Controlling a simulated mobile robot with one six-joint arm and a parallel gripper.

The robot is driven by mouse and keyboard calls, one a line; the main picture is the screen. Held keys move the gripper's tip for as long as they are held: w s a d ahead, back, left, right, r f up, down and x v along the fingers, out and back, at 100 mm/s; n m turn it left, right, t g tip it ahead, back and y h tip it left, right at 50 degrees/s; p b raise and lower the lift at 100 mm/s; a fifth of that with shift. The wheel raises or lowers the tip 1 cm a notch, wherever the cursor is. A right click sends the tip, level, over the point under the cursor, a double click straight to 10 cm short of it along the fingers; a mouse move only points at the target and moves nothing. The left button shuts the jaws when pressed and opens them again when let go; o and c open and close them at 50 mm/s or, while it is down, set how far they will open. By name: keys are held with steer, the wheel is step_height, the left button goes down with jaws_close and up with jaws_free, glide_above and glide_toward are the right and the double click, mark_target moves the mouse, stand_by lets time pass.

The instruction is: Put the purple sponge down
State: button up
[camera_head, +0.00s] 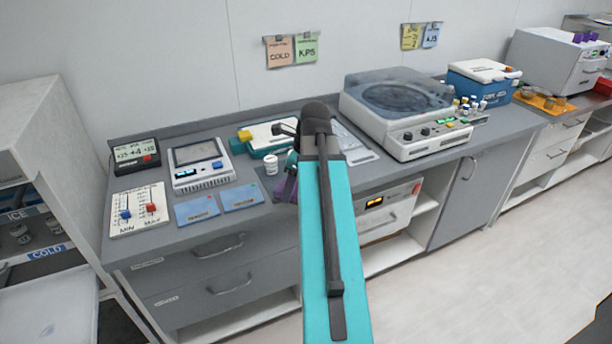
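My teal arm reaches up the middle of the view and covers much of the counter behind it. A small purple patch (287,187) shows just left of the arm, at the counter's front edge. It fits the purple sponge, but most of it is hidden. Dark parts of my gripper (293,163) show next to the arm, right above the purple patch. The fingertips are hidden, so I cannot tell whether they are shut on the sponge or whether it touches the counter.
The grey counter (160,240) holds a scale (201,165), two blue cards (241,197), a small white cup (271,165), a teal-and-white device (262,138) and a centrifuge (400,112). A slider panel (139,209) lies at the left. Bare counter shows along the front left edge.

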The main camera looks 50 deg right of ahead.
steer(key=w+d, duration=0.1)
steer(key=d, duration=0.2)
steer(key=w+d+p, duration=0.1)
steer(key=d, duration=0.2)
steer(key=w+d+f+p, duration=0.1)
steer(key=w+d, duration=0.1)
steer(key=d, duration=0.1)
steer(key=shift+d, duration=0.35)
steer(key=shift+w+d, duration=0.3)
steer(key=shift+d, duration=0.45)
steer(key=shift+s+a+f+p, duration=0.1)
steer(key=shift+f+p, duration=0.2)
steer(key=shift+f, duration=0.2)
steer(key=shift+s+a+f+p, duration=0.1)
steer(key=shift+f+p, duration=0.15)
steer(key=shift+f, duration=0.2)
steer(key=shift+x, duration=0.9)
steer(key=shift+s+d+f, duration=0.1)
steer(key=shift+s+d, duration=0.05)
steer(key=o, duration=1.1)
